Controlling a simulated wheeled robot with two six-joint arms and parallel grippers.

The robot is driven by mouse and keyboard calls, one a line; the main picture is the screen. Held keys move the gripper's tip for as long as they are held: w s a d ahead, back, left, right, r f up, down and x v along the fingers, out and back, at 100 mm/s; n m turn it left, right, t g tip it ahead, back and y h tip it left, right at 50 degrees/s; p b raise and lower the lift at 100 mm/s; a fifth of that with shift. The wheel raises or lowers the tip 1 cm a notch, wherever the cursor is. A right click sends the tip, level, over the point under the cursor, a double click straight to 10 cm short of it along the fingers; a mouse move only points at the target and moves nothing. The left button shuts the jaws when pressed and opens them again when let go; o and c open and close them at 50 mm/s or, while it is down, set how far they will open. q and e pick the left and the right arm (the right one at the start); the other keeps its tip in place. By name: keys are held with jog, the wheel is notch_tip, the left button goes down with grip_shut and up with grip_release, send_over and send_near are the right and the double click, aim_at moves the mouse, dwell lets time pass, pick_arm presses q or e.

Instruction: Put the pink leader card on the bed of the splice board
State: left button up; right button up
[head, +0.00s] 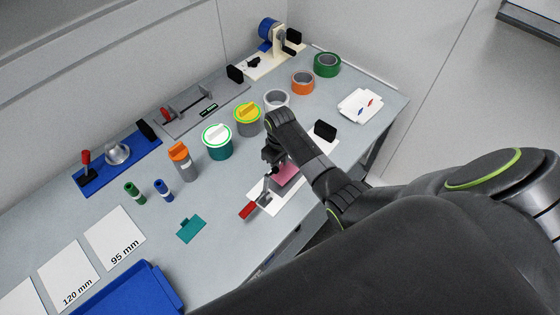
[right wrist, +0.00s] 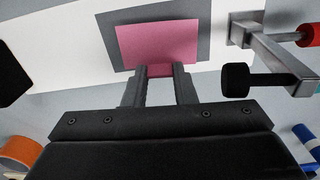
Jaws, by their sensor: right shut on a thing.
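The pink leader card (head: 286,173) is in my right gripper (head: 273,166), near the front edge of the bench. In the right wrist view, my right gripper (right wrist: 159,75) is shut on the near edge of the pink card (right wrist: 157,42). The card appears flat over the grey bed (right wrist: 204,38) of the white splice board (right wrist: 75,42), with grey showing around it. I cannot tell whether it touches the bed. The splice board (head: 262,206) has a red-handled clamp (head: 250,208). My arm hides part of the board. My left gripper is not in view.
A teal card (head: 191,228) lies left of the board. A blue tray (head: 130,290) is at the front left. A white tray (head: 359,106) is at the right.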

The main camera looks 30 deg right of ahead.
jog(key=shift+s+f, duration=0.25)
jog(key=shift+f, duration=0.45)
jog(key=o, duration=0.6)
jog(key=shift+f, duration=0.15)
jog(key=shift+o, duration=0.8)
jog(key=shift+w, duration=0.1)
jog(key=shift+w+a, duration=0.1)
jog(key=shift+a, duration=0.05)
jog(key=shift+r, duration=0.25)
jog(key=shift+r, duration=0.25)
notch_tip(320, 180, up, 13)
jog(key=b, duration=0.1)
jog(key=shift+f, duration=0.2)
